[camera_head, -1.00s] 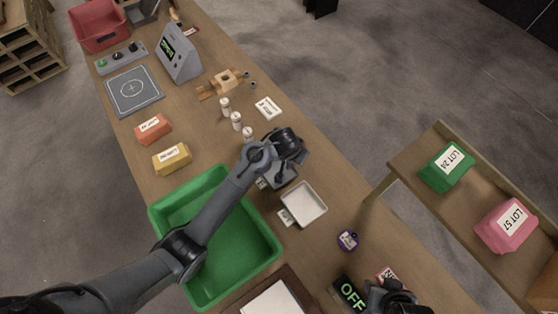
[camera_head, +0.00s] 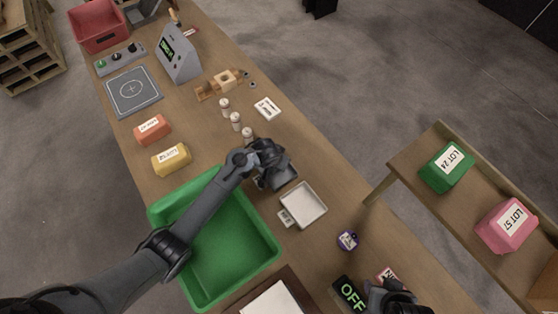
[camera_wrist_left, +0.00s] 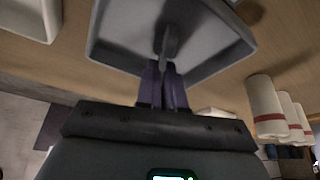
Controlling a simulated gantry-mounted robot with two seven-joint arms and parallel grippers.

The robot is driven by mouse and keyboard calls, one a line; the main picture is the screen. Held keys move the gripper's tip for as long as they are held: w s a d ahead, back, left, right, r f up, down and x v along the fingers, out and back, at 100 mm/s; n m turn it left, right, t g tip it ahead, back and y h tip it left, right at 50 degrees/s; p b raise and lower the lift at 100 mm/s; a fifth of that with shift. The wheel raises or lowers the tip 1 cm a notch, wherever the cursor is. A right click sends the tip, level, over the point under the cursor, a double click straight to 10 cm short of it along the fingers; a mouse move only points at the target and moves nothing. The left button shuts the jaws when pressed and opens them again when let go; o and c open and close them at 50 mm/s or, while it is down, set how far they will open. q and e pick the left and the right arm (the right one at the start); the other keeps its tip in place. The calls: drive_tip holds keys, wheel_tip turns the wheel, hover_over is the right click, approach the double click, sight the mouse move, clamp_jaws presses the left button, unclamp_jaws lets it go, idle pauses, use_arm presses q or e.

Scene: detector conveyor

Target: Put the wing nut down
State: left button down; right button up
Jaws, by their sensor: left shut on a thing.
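My left gripper (camera_head: 271,174) is over the grey tray (camera_head: 287,184) in the middle of the table; the arm hides part of that tray. In the left wrist view the purple fingers (camera_wrist_left: 163,84) are shut on a small grey wing nut (camera_wrist_left: 167,46). The wing nut shows against the inside of the grey tray (camera_wrist_left: 108,55); I cannot tell whether it touches the floor of the tray. In the head view the wing nut is hidden by the gripper. My right gripper (camera_head: 396,300) is at the bottom edge, and its jaws are not clear.
A white tray (camera_head: 318,225) stands just right of the grey one. White bottles with red bands (camera_wrist_left: 265,106) stand close to the left gripper. A green bin (camera_head: 262,262) lies under the left arm.

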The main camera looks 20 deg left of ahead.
sight(273, 172)
use_arm(q)
drive_tip(key=c, duration=1.4)
unclamp_jaws()
drive_tip(key=shift+c, duration=0.2)
drive_tip(key=d+p+v, duration=0.1)
drive_tip(key=p+v, duration=0.2)
drive_tip(key=v, duration=0.9)
drive_tip(key=s+a+r, duration=0.1)
drive_tip(key=s+a, duration=0.2)
drive_tip(key=s, duration=0.9)
drive_tip(key=s+a+r+g, duration=0.1)
drive_tip(key=s+a+r, duration=0.1)
drive_tip(key=s, duration=1.1)
drive_tip(key=shift+s+a+r+y, duration=0.15)
drive_tip(key=shift+a+r+y, duration=0.15)
drive_tip(key=shift+a, duration=0.25)
